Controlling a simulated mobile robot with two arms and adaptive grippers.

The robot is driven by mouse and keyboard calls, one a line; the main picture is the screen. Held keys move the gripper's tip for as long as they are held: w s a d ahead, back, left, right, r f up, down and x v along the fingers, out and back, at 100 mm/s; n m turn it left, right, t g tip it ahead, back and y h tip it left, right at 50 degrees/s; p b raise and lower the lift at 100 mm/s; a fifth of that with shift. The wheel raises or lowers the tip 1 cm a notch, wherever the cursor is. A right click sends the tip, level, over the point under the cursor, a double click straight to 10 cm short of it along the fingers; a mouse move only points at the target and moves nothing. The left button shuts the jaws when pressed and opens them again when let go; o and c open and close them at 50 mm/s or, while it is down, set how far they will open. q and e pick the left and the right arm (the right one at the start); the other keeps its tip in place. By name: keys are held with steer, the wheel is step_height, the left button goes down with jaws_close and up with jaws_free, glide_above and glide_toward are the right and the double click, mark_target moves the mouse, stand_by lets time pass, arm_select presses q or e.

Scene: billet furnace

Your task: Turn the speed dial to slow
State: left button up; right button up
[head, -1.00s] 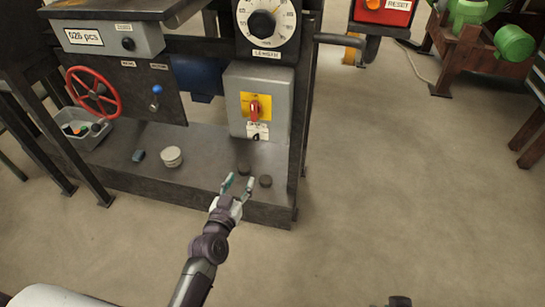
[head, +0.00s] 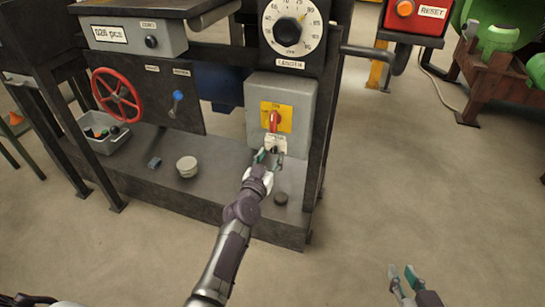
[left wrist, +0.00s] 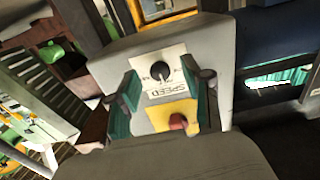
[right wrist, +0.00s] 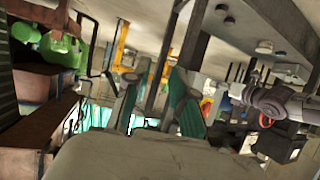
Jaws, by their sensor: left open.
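The speed dial (left wrist: 161,70) is a small black knob on a white plate marked SPEED, which appears upside down in the left wrist view. Its exact setting is too small to read. In the head view the plate (head: 277,141) is on the front of the grey box, with its lower part behind my left gripper (head: 267,158). In the left wrist view my left gripper (left wrist: 168,82) is open, its green-padded fingers on either side of the dial; contact cannot be told. My right gripper (head: 405,272) is open and empty over the floor at lower right.
A red switch (head: 274,120) on a yellow plate is just above the speed plate. The large length dial (head: 291,27) is higher up. A red handwheel (head: 117,95) and a blue-tipped lever (head: 177,98) are to the left.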

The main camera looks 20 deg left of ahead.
arm_select(q)
steer(key=shift+w, duration=0.8)
arm_select(e)
steer(key=shift+w+a+r+t, duration=0.15)
steer(key=shift+w+r+t, duration=0.2)
steer(key=shift+r, duration=0.15)
steer(key=shift+w+a+r+t, duration=0.15)
steer(key=shift+w+r+t, duration=0.1)
steer(key=shift+r+t, duration=0.15)
arm_select(q)
jaws_close()
